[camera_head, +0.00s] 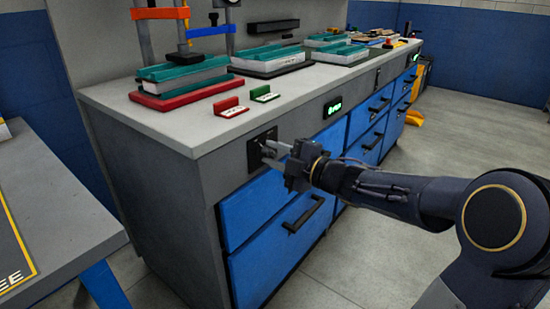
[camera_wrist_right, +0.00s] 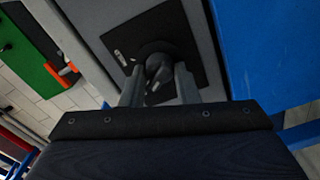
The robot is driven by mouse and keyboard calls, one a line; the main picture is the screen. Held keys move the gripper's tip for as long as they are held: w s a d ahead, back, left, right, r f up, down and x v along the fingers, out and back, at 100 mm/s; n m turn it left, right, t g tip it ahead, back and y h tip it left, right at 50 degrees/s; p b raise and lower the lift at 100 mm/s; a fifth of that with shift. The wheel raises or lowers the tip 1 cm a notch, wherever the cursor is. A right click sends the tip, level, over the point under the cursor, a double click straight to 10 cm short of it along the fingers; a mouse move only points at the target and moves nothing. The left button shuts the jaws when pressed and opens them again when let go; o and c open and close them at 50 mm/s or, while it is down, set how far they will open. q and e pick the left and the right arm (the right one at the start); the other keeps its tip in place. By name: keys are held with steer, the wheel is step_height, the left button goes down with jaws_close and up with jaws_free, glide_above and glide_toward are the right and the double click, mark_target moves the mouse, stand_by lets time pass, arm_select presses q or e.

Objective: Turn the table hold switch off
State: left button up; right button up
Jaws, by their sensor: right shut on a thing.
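The table hold switch is a black plate (camera_head: 255,149) on the front of the grey workbench, just above the blue drawers. In the right wrist view the plate (camera_wrist_right: 178,38) is tilted, with a dark rotary knob (camera_wrist_right: 158,72) standing out from it. My right gripper (camera_head: 270,154) reaches the plate from the right. In the right wrist view its two fingers (camera_wrist_right: 160,87) stand on either side of the knob and are shut on it. The fingers partly hide the knob, and small plate markings are too small to read. My left gripper is not in view.
The workbench top (camera_head: 195,128) carries a red tray (camera_head: 188,93) with a teal-topped block, and small red (camera_head: 230,108) and green (camera_head: 264,94) stands. A green-lit display (camera_head: 333,106) is right of the switch. A drawer handle (camera_head: 303,214) sticks out below my gripper.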

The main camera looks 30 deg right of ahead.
stand_by(0.5)
steer(key=o, duration=1)
steer(key=shift+c, duration=0.2)
steer(key=p+v, duration=0.2)
steer(key=v, duration=0.5)
steer(key=shift+s, duration=0.4)
steer(key=shift+d, duration=0.15)
